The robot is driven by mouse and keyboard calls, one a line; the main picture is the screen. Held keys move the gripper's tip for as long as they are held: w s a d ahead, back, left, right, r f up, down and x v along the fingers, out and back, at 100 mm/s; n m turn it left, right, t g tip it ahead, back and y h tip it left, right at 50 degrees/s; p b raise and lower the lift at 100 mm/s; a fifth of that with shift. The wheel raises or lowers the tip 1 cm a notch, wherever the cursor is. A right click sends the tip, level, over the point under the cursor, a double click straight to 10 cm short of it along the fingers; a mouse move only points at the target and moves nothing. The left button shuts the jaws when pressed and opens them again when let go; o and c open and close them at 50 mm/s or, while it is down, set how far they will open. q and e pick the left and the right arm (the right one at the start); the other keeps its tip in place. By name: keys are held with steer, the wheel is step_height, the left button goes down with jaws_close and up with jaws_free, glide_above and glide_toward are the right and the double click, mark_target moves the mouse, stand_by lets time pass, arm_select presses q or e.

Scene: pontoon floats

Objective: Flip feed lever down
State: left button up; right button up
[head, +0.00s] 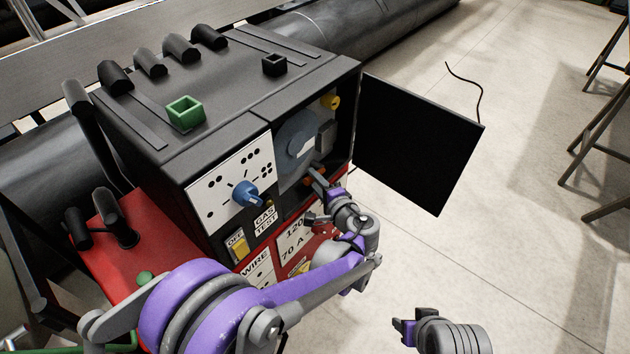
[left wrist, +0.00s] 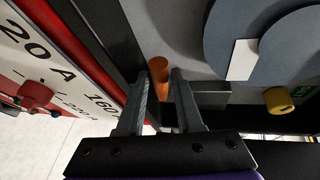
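An orange lever (left wrist: 160,68), which I take to be the feed lever, shows in the left wrist view inside the open compartment of the welding machine (head: 240,110). My left gripper (head: 316,175) reaches into this compartment in the head view, below a grey round reel. In the left wrist view, the fingers of my left gripper (left wrist: 166,76) are apart, with the lever between their tips. A dark gap shows on the right side of the lever; contact on the left cannot be told. My right gripper (head: 402,328) is low in the head view, away from the machine, its opening unclear.
A black door (head: 418,140) stands open to the right of the compartment. A yellow knob (left wrist: 279,100) sits beside the reel (left wrist: 275,45). A blue dial (head: 246,194) is on the white front panel. A green open box (head: 185,112) stands on top.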

arm_select(q)
jaws_close()
stand_by(1.4)
